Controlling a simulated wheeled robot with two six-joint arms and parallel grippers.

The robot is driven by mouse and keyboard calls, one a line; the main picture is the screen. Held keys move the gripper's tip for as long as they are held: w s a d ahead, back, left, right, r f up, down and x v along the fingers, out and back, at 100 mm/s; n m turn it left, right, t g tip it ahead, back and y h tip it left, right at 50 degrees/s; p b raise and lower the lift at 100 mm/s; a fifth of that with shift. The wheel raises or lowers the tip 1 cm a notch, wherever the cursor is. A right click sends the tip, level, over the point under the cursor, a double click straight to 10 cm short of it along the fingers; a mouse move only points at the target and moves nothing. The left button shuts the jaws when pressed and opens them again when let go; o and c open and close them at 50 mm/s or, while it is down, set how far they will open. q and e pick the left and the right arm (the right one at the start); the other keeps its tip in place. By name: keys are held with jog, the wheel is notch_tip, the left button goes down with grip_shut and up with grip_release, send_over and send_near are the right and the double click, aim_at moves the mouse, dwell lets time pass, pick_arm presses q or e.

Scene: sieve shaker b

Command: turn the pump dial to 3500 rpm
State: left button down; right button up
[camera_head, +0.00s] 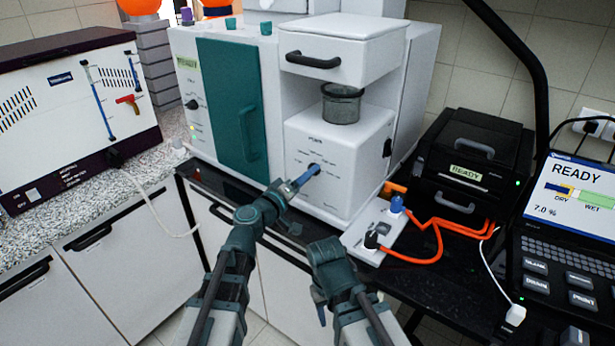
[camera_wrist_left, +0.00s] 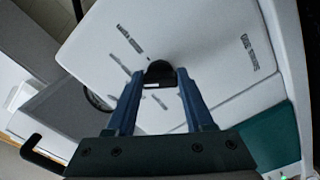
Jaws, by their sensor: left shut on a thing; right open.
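The pump dial is a dark round knob (camera_wrist_left: 160,73) with a short white mark, on the front of a white unit (camera_head: 335,185). Small printed labels surround it in the left wrist view, too blurred to read. My left gripper (camera_head: 312,172) reaches the dial from the lower left, its blue fingers shut on the knob, one on each side. The left wrist view also shows the left gripper (camera_wrist_left: 160,85) around the knob. In the head view the fingers mostly hide the dial. My right gripper (camera_head: 321,303) is low in front of the bench, open and away from the dial.
A teal door (camera_head: 228,100) is left of the dial unit, and a grey cup (camera_head: 341,104) sits above it. A white power strip (camera_head: 372,228) with orange cables lies to the right. A black READY box (camera_head: 472,160) and a laptop-like console (camera_head: 570,215) stand further right.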

pick_arm(q)
jog(key=m, duration=1.1)
jog(key=shift+f, duration=0.15)
pick_arm(e)
jog(key=shift+f, duration=0.1)
dwell(0.3)
pick_arm(q)
jog(key=shift+c, duration=1.4)
grip_release()
jog(key=shift+a, duration=0.1)
